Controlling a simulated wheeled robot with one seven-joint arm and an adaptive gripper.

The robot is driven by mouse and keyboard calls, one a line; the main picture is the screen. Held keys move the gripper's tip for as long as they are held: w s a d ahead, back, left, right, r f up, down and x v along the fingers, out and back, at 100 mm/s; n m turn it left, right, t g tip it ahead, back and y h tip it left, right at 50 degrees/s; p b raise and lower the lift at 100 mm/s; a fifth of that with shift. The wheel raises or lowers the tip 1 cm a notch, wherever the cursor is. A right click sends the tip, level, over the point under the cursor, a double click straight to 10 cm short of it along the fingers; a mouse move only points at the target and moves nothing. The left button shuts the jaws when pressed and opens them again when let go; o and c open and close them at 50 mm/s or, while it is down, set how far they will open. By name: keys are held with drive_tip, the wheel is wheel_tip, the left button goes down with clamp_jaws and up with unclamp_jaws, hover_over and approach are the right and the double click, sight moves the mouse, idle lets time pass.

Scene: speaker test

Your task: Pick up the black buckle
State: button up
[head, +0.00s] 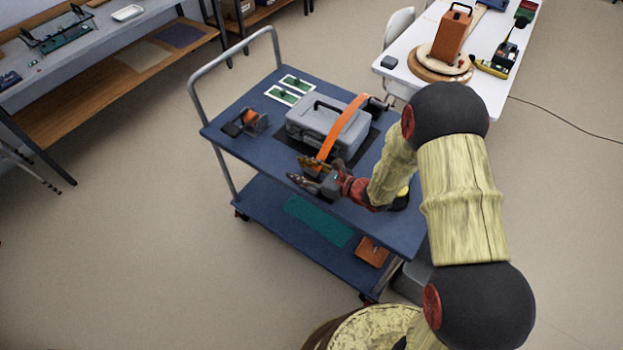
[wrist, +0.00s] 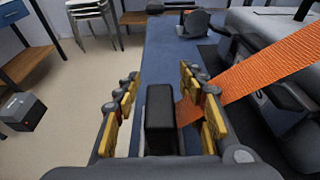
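The black buckle (wrist: 160,118) is a dark block in the middle of the wrist view, beside the lower end of an orange strap (wrist: 270,72). My gripper (wrist: 163,95) is open, with its yellow-padded fingers on either side of the buckle and gaps showing on both sides. In the head view the strap (head: 343,127) runs over a grey case (head: 312,122) on a blue cart (head: 240,168). My gripper (head: 308,173) is at the cart's front edge, at the strap's near end. I cannot pick out the buckle clearly in the head view.
An orange-and-dark reel (head: 250,121) and white-edged cards (head: 290,87) sit on the cart's top. The cart's grey handle (head: 232,58) rises at the left. A white table (head: 410,78) stands behind right. Open floor (head: 130,250) lies to the left.

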drive_tip(key=shift+c, duration=1.2)
drive_tip(key=c, duration=0.8)
clamp_jaws()
drive_tip(key=shift+r, duration=0.1)
